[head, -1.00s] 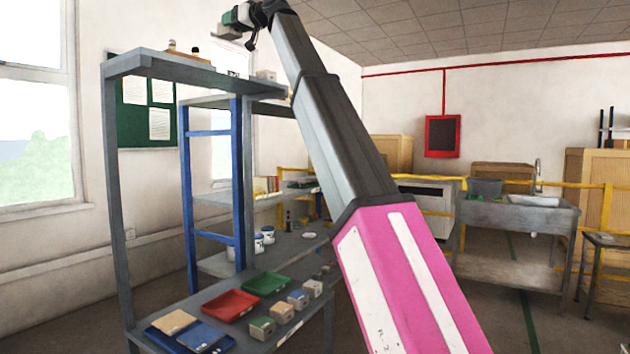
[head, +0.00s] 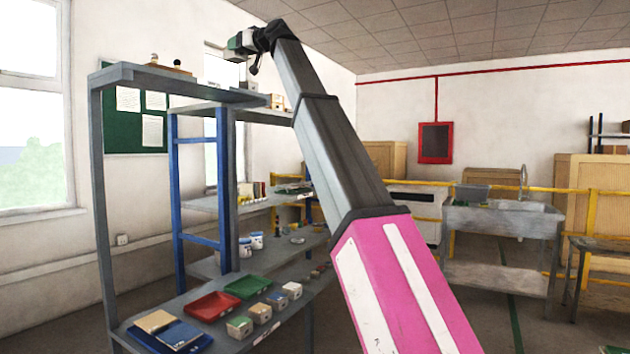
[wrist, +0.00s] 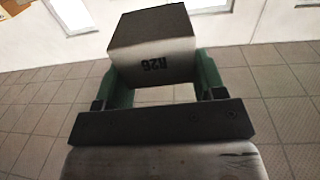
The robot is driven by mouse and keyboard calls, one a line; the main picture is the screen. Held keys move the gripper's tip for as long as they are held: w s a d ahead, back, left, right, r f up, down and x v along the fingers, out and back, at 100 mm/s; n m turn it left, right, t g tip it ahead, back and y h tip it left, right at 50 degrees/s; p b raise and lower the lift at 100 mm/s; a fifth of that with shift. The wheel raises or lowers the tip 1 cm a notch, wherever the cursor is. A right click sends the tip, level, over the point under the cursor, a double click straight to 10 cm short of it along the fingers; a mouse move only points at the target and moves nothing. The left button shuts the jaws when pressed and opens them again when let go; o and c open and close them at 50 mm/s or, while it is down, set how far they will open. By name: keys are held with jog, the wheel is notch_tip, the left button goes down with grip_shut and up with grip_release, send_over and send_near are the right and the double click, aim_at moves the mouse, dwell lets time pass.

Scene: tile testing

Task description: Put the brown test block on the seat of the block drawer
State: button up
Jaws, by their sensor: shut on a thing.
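My gripper (head: 240,43) is held high at the top of the head view, near the upper shelf. In the wrist view its green fingers (wrist: 157,78) are shut on a test block (wrist: 152,45). The block has a dark grey-brown top face and a pale front face with upside-down printed characters. The block is small in the head view and its colour is hard to judge there. I cannot make out the block drawer or its seat in either view.
A grey shelf rack (head: 97,200) stands at left. Its lower shelf holds a red tray (head: 212,306), a green tray (head: 247,287), a blue tray (head: 182,337) and several blocks (head: 240,327). A grey sink table (head: 500,222) stands at right.

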jog(key=w+d+f+m+t+h, duration=0.2)
jog(key=w+d+f+h, duration=0.15)
jog(key=d+f, duration=0.6)
jog(key=w+d+f+m+t+h, duration=0.2)
jog(key=w+d+f, duration=0.25)
jog(key=f, duration=0.95)
jog(key=w+d+f+m+t+h, duration=0.2)
jog(key=w+d+f, duration=0.2)
jog(key=d+f, duration=0.55)
jog(key=s+d+f+m+h, duration=0.1)
jog(key=s+d+f+h, duration=0.1)
jog(key=d+f, duration=0.4)
jog(key=s+d+f+m+t+h, duration=0.1)
jog(key=d+f, duration=0.6)
jog(key=f, duration=0.8)
jog(key=s+d+f+m+h, duration=0.3)
jog(key=d+f, duration=0.4)
jog(key=f, duration=0.3)
jog(key=shift+s+d+f+t+h, duration=0.2)
jog(key=shift+s+f+t+h, duration=0.15)
jog(key=shift+s+h, duration=0.5)
